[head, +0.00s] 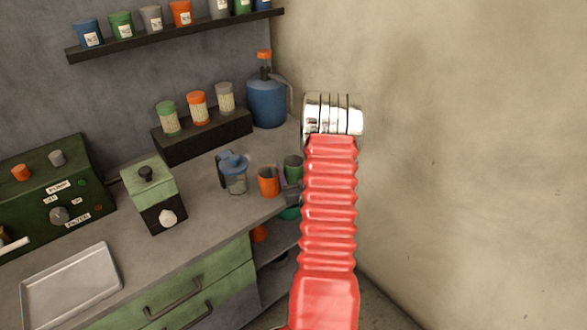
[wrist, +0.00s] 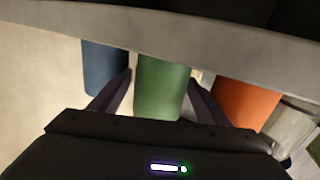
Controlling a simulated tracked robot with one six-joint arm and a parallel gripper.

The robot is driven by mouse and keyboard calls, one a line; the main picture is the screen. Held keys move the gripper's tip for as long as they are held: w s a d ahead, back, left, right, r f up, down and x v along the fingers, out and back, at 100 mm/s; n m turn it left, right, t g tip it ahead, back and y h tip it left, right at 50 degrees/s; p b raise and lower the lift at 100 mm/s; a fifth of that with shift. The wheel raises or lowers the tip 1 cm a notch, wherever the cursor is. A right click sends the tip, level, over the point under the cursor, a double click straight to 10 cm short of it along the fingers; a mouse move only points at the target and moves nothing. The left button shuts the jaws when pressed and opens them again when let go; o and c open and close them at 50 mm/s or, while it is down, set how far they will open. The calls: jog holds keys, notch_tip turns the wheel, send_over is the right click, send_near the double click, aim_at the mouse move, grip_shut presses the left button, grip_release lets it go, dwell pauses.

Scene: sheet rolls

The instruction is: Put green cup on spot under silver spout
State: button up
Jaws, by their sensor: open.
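The green cup (head: 293,166) stands upright at the right end of the counter, behind and right of the orange cup. In the wrist view the green cup (wrist: 163,88) sits between the two dark fingers of my gripper (wrist: 160,92). The fingers are open, one on each side of it; whether either touches it I cannot tell. In the head view my gripper (head: 291,192) is partly hidden by my red arm. I do not make out the silver spout or the spot under it; a green machine (head: 55,190) is at the far left.
The orange cup (head: 268,181) stands close beside the green cup, with a lidded glass jar (head: 233,174) to its left. A blue jug (head: 267,102) stands behind. A grinder-like box (head: 152,195) and a metal tray (head: 70,287) are left. The wall is close on the right.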

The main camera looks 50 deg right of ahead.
jog(key=v, duration=1.4)
jog(key=shift+d, duration=0.15)
jog(key=shift+w+r, duration=0.1)
jog(key=shift+r, duration=0.2)
jog(key=c, duration=0.3)
jog(key=shift+n+y, duration=0.3)
jog(key=shift+n, duration=0.5)
jog(key=w+r, duration=0.1)
jog(key=r, duration=0.2)
jog(key=w+d+r, duration=0.1)
jog(key=r, duration=0.2)
jog(key=w+r, duration=0.2)
jog(key=r, duration=0.1)
jog(key=shift+d+r, duration=0.35)
jog(key=shift+c, duration=0.2)
jog(key=f+g, duration=0.1)
jog(key=f+m+g+y, duration=0.1)
jog(key=f, duration=0.1)
jog(key=f+g, duration=0.1)
jog(key=f, duration=0.1)
jog(key=shift+s+d+m+y, duration=0.1)
jog(key=shift+s+m+y, duration=0.3)
